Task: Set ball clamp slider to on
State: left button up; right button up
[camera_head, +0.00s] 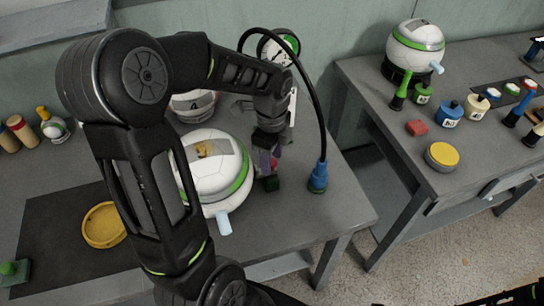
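The ball press shows as a white, green-banded ball unit (218,163) on the left table, with a yellow patch on top and a pale blue lever (223,222) at its front. My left arm reaches over it and hides its left side. My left gripper (268,172) points down just right of the ball, close beside it. Small purple and red parts (263,160) show at its fingers. I cannot tell whether it is shut on them, or which part is the clamp slider. My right gripper is not in view.
A black cable arches down to a blue plug (317,178) right of the gripper. A round gauge (279,48) stands behind. A yellow dish (104,225) lies on a dark mat at left. The right table (385,115) holds another ball unit (415,47) and tools, across a gap.

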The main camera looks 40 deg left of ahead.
pick_arm(q)
notch_tip(320, 180, up, 8)
jog(key=shift+f+b, duration=0.1)
jog(key=shift+b, duration=0.2)
dwell(0.4)
jog(key=shift+f, duration=0.1)
dwell(0.4)
